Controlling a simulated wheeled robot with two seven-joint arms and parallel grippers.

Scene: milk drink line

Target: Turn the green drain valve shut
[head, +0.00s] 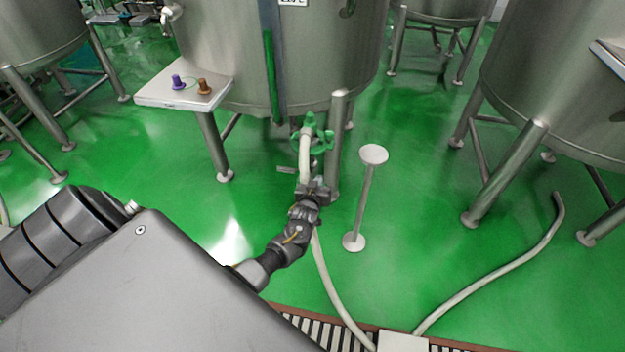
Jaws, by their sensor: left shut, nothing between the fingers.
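The green drain valve (318,132) is a small spoked handwheel low at the front of the middle steel tank (330,60), beside a tank leg. A pale hose (304,155) runs down from beside it. My left gripper (310,184) is shut and empty, just below the valve in the picture and in front of the hose. It partly hides the hose. A gap shows between the gripper and the wheel. I cannot tell how far the valve is turned. My right gripper is out of view.
A white-topped stand (373,155) stands close right of the gripper. A small shelf (185,88) with a purple and a brown fitting is at left. The hose runs down to a floor drain grate (300,318). A second hose (500,268) lies at right. Green floor is open between.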

